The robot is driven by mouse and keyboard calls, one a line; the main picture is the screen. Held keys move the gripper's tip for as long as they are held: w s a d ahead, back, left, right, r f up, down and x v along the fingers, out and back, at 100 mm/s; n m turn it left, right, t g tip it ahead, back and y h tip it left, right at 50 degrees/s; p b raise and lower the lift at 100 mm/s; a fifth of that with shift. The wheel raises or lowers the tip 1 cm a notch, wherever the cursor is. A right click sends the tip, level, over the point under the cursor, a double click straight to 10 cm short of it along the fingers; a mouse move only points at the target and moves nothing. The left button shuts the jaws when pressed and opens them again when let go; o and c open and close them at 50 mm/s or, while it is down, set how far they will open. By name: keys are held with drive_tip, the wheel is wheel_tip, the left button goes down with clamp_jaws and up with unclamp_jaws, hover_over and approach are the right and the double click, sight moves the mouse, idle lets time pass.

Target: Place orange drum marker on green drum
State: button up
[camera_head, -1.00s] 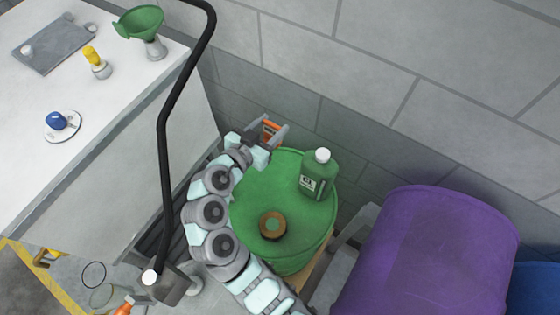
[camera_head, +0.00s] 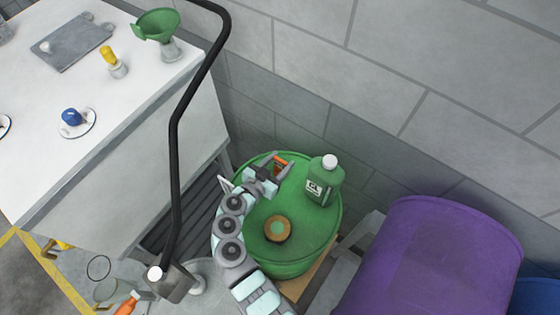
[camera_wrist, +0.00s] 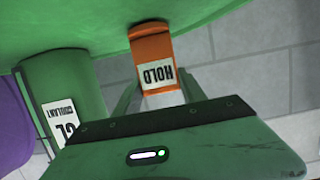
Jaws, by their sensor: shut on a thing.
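The orange drum marker (camera_wrist: 152,50) carries a white label reading HOLD, upside down in the wrist view. It also shows as a small orange patch in the head view (camera_head: 280,164). My gripper (camera_head: 277,172) is shut on it, one finger on each side, at the far part of the green drum's top (camera_head: 262,201). In the wrist view the green drum (camera_wrist: 80,18) fills the top edge, and the marker's end overlaps it. I cannot tell whether they touch. My gripper's fingers also show in the wrist view (camera_wrist: 155,92).
A green labelled bottle (camera_head: 323,183) stands on the drum, right of my gripper. A brown round cap (camera_head: 278,229) lies nearer on the drum top. A purple drum (camera_head: 435,260) stands to the right, a block wall (camera_head: 380,100) behind. A white table (camera_head: 100,130) is left, beyond a black pole (camera_head: 176,150).

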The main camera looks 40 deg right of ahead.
drive_tip(key=shift+f+b, duration=0.2)
drive_tip(key=shift+b, duration=0.15)
drive_tip(key=o, duration=1.3)
drive_tip(key=shift+r, duration=0.1)
drive_tip(key=shift+o, duration=0.2)
drive_tip(key=shift+a+r+p, duration=0.15)
drive_tip(key=shift+r+p, duration=0.05)
drive_tip(key=shift+p, duration=0.15)
drive_tip(key=b+v, duration=0.1)
drive_tip(key=v, duration=0.5)
drive_tip(key=shift+a+b, duration=0.3)
drive_tip(key=shift+b, duration=0.05)
drive_tip(key=shift+s+a+r, duration=0.15)
drive_tip(key=shift+a+r, duration=0.05)
drive_tip(key=shift+a, duration=0.1)
